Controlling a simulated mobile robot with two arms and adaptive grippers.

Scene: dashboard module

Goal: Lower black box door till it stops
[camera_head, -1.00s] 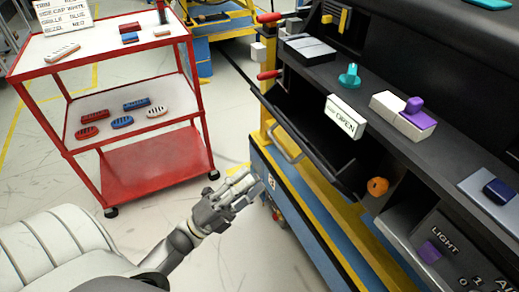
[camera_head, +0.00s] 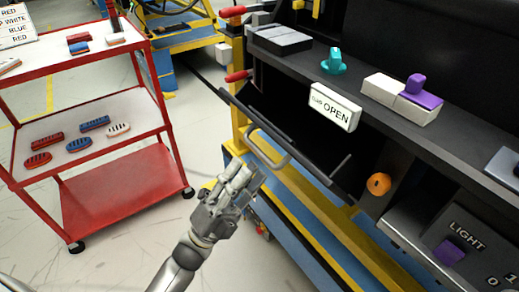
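The black box door (camera_head: 285,140) on the dashboard module hangs tilted outward, with the dark box opening behind it. A grey bar handle (camera_head: 268,150) is fixed on its outer face. A white "OPEN" label block (camera_head: 335,106) sits above the opening. My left gripper (camera_head: 242,180) is just below and left of the handle, in front of the door's lower part. Its fingers point up toward the handle; a gap or contact with it is hard to judge. The fingers look close together, and nothing is clearly held. My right gripper is not in view.
An orange knob (camera_head: 379,184) and a panel marked LIGHT (camera_head: 462,240) are right of the box. A teal knob (camera_head: 334,61) and a white block with purple top (camera_head: 403,97) sit on the ledge above. A red cart (camera_head: 120,195) with colored parts stands left. Floor between is clear.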

